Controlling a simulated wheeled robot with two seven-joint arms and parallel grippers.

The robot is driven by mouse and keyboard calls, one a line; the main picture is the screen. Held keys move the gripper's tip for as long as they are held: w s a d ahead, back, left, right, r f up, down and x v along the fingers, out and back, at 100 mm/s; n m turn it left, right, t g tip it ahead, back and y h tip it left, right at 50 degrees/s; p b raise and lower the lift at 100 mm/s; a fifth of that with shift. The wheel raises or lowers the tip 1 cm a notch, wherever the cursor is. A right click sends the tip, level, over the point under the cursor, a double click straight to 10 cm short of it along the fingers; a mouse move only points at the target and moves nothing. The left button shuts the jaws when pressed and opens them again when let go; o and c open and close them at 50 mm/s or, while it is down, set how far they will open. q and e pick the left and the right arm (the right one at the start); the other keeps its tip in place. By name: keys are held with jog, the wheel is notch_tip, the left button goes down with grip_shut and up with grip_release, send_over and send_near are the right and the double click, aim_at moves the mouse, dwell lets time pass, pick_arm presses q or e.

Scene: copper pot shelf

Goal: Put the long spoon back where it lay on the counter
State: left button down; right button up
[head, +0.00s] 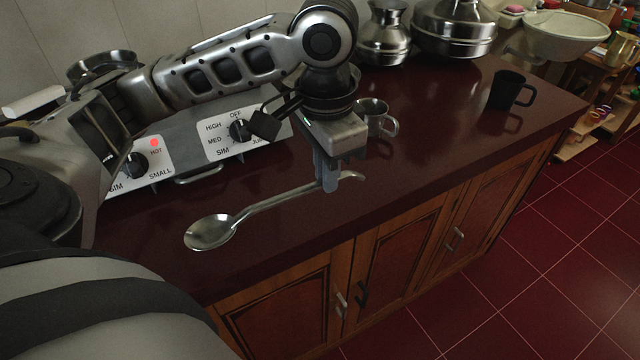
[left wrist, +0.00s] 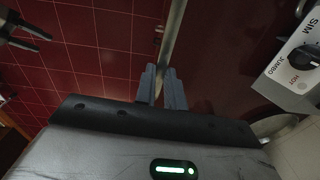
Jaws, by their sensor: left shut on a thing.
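The long spoon (head: 275,202) is silver, with its round bowl (head: 209,232) at the left and its hooked handle end at the right. My left gripper (head: 330,182) points down and is shut on the handle near the hooked end. The spoon appears over the front part of the dark red counter (head: 300,242); I cannot tell whether it touches it. In the left wrist view the handle (left wrist: 173,35) runs up from between the fingertips (left wrist: 161,85); the bowl is out of that view. My right gripper (left wrist: 24,38) shows at that view's upper left, its dark fingers apart and empty.
A stove control panel (head: 185,160) with knobs stands behind the spoon. A metal mug (head: 374,118) is close behind my left gripper. A black mug (head: 508,90) stands at the counter's right end, metal pots (head: 452,28) at the back. The counter between the mugs is clear.

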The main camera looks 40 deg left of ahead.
pick_arm(q)
jog(key=shift+s+a+r, duration=0.3)
jog(key=shift+a+r, duration=0.1)
jog(key=shift+a, duration=0.2)
